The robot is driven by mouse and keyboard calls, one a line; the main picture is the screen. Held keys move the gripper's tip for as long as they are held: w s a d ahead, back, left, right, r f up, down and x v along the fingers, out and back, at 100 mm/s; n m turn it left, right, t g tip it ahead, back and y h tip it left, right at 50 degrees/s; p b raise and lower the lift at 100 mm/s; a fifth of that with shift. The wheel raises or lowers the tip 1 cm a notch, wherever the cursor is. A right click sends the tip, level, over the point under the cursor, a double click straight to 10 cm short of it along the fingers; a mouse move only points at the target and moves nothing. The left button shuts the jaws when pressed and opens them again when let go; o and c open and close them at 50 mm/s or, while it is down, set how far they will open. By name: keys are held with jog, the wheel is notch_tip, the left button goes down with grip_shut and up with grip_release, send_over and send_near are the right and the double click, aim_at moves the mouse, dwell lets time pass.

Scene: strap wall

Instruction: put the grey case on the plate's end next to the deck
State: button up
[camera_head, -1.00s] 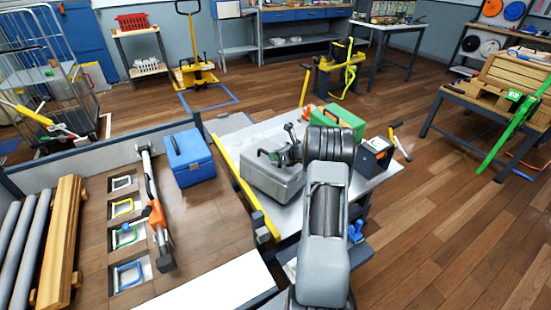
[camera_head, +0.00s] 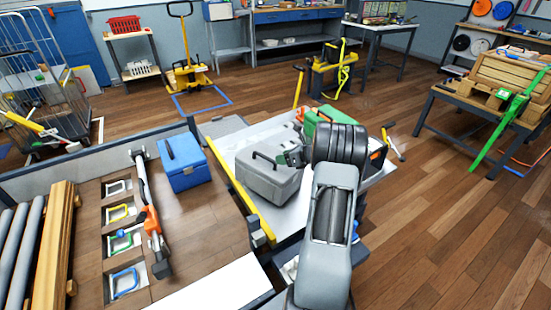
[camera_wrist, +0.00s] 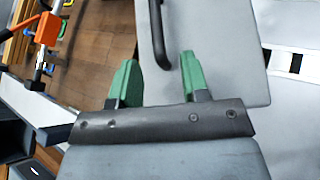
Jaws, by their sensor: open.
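The grey case (camera_head: 268,180) lies flat on the pale metal plate (camera_head: 284,217), at the end next to the wooden deck (camera_head: 205,232), close beside the yellow edge strip (camera_head: 236,190). Its dark handle (camera_head: 267,160) stands up along its top. My gripper (camera_head: 290,154) is at the case's upper right side, by the handle. In the wrist view my gripper (camera_wrist: 158,72) is open. Its two green fingers are apart, with the black handle (camera_wrist: 158,35) reaching down toward the gap between them; no grip on it shows. The grey case (camera_wrist: 222,55) fills the area behind the right finger.
A green case (camera_head: 325,117) and a dark case with orange (camera_head: 376,160) stand on the plate behind and right of my arm. A blue box (camera_head: 183,165) and a long orange-grey tool (camera_head: 149,215) are on the deck. Open floor lies to the right.

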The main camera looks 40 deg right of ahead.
jog(key=v, duration=0.5)
jog(key=s+a+r+n+g, duration=0.2)
jog(key=a+r+n+g, duration=0.1)
jog(key=a+n, duration=0.55)
jog(key=s+a+r+n+g, duration=0.35)
jog(key=a+n, duration=0.25)
jog(key=a, duration=0.6)
jog(key=s+a+r+n+h, duration=0.1)
jog(key=s+a+n+h, duration=0.1)
jog(key=s+a+n, duration=0.3)
jog(key=s+a+n+g+h, duration=0.1)
jog(key=s+a+n+h, duration=0.2)
jog(key=n, duration=1)
jog(key=s+a, duration=0.2)
jog(key=s, duration=0.3)
jog(key=shift+s+r+n, duration=0.35)
jog(key=shift+r, duration=0.05)
jog(key=shift+r+g+p, duration=0.1)
jog(key=shift+g+p, duration=0.15)
jog(key=shift+p, duration=0.05)
notch_tip(320, 180, up, 14)
jog(key=p, duration=1.3)
jog(key=shift+s+a, duration=0.25)
jog(key=shift+s, duration=0.05)
